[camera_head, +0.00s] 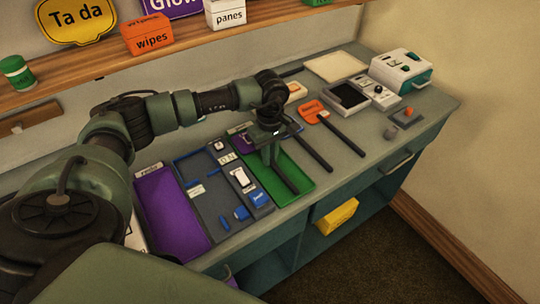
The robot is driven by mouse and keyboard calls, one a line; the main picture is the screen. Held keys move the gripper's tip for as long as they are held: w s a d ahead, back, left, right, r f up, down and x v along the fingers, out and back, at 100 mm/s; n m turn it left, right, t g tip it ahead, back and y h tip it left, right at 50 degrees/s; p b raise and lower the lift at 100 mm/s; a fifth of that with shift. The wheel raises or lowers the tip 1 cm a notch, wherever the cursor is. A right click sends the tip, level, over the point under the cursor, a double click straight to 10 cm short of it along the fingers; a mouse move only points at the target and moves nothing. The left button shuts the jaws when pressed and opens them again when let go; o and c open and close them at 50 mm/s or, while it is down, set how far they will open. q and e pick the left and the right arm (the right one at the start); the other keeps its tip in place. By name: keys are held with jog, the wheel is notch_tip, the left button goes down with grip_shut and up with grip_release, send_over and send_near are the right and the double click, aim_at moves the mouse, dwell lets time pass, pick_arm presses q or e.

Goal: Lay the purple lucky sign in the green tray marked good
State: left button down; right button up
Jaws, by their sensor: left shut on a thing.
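My left gripper (271,149) comes in from the left and points down over the green tray (300,178). It is shut on the purple sign (240,128), whose purple head shows just left of the gripper, partly hidden by it. A dark stick that seems to be the sign's handle slants down to the right over the tray. I cannot tell whether the sign touches the tray floor. The tray's mark is hidden. My right gripper is not in view.
A purple tray (172,208) and a grey divided tray (210,190) with small blue and white pieces lie left of the green tray. An orange sign (312,110) on a dark stick lies to the right. A white-and-teal machine (401,68) stands at the back right.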

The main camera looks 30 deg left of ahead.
pick_arm(q)
jog(key=shift+b, duration=0.3)
dwell(0.5)
dwell(0.3)
jog(key=c, duration=1.3)
grip_release()
jog(key=shift+c, duration=0.2)
jog(key=shift+o, duration=0.8)
jog(key=shift+r, duration=0.1)
jog(key=shift+r+p, duration=2.2)
jog(key=shift+r, duration=1.7)
